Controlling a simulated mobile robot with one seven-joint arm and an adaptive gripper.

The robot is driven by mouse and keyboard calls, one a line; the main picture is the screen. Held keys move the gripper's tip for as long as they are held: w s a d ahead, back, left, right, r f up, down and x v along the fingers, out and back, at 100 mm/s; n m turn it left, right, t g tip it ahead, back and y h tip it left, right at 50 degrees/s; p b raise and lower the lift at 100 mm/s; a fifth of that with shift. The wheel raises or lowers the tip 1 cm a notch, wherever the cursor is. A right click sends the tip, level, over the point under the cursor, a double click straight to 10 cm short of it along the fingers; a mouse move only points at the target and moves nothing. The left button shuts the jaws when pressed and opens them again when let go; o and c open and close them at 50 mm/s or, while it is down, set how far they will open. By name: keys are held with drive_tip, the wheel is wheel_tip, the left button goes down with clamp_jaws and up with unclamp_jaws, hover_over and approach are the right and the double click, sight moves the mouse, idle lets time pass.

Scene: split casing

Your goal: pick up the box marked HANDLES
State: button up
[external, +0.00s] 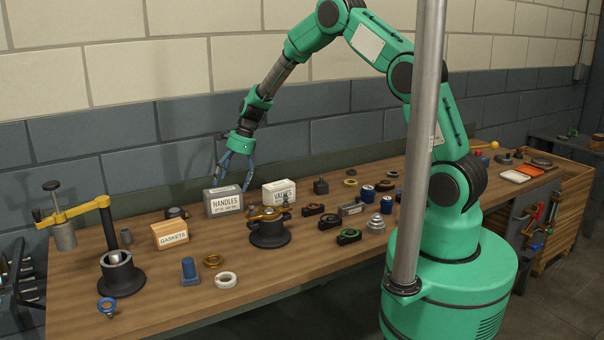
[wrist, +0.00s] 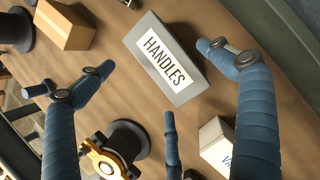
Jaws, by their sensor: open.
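The grey box marked HANDLES (external: 225,201) stands on the wooden workbench near its back edge in the external view, its label facing out. It also shows in the wrist view (wrist: 182,85), top centre, with the white label readable. My gripper (external: 237,165) is just above and behind the box in the external view. In the wrist view its blue fingers (wrist: 150,90) are spread wide and empty, with the box beyond and between them. I cannot tell from these views whether any finger touches the box.
A tan GASKETS box (external: 169,234) stands left of the HANDLES box, and a white VALVES box (external: 279,192) to its right. A dark round fixture with a brass top (external: 268,232) stands in front. Several small parts lie around.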

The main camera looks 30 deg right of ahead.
sight(224, 191)
drive_tip(key=shift+f, duration=0.2)
drive_tip(key=shift+b+x, duration=0.45)
drive_tip(key=shift+x, duration=2.15)
drive_tip(key=shift+a, duration=0.1)
drive_tip(key=shift+f, duration=0.2)
drive_tip(key=shift+c, duration=0.3)
drive_tip(key=shift+w, duration=0.1)
drive_tip(key=c, duration=1.8)
drive_tip(key=shift+r, duration=0.15)
